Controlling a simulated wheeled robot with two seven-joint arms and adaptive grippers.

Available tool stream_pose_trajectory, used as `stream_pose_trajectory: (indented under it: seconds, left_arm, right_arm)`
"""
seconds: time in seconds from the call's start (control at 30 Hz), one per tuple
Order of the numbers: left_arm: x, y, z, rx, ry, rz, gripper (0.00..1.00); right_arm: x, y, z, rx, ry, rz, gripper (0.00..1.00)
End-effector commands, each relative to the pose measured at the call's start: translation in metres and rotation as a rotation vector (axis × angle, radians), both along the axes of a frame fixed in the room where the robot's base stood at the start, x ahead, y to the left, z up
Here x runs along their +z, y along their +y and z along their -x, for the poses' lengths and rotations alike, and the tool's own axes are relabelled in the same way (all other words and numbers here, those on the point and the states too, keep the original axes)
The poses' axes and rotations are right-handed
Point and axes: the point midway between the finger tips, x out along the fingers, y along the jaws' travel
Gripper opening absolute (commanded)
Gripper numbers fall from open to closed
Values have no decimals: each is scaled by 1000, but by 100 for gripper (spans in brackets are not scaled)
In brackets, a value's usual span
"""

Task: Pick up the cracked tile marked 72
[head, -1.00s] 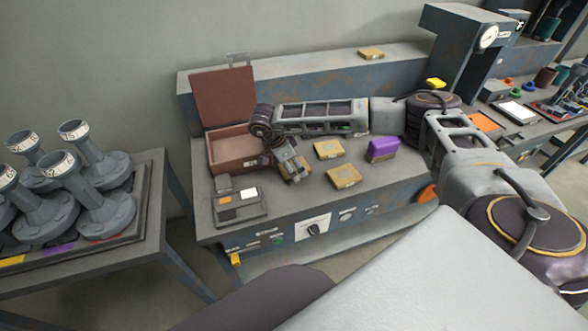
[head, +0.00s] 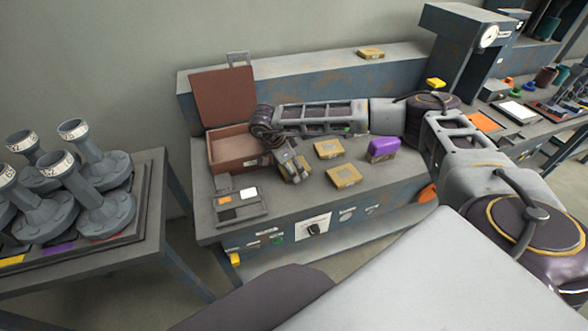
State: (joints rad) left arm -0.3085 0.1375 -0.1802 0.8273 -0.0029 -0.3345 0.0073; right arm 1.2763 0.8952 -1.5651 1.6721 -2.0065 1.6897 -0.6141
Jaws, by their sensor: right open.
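Several tan, box-like tiles lie on the grey bench top. One tile (head: 328,149) lies behind another tile (head: 344,176) right of my right gripper. A third tile (head: 299,178) is partly hidden under my right gripper (head: 294,174). Another tile (head: 370,53) lies on the raised back ledge. The markings are too small to read, so I cannot tell which is 72 or cracked. My right gripper is open and points down over the partly hidden tile; contact is unclear. My left gripper is not in view.
A brown open-lidded box (head: 236,163) stands left of my right gripper. A small tray (head: 240,213) with orange and white pieces is in front of it. A purple block (head: 382,149) sits to the right. A left table (head: 150,200) holds several grey flanged parts (head: 104,205).

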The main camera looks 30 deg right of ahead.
Motion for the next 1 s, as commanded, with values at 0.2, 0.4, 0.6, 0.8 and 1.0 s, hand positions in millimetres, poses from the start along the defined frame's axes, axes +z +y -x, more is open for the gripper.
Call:
stream_pose_trajectory:
  seconds: [0.2, 0.4, 0.6, 0.8, 1.0]
  left_arm:
    - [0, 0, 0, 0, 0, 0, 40]
    - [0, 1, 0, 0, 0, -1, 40]
    - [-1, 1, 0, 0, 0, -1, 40]
    - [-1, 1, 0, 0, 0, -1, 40]
    - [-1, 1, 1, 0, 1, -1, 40]
  right_arm:
    - [-1, 0, 0, 0, 0, 0, 95]
    - [-1, 0, 0, 0, 0, 0, 95]
    - [-1, 0, 0, 0, 0, 0, 72]
    - [-1, 0, 0, 0, 0, 0, 46]
    - [-1, 0, 0, 0, 1, 0, 37]
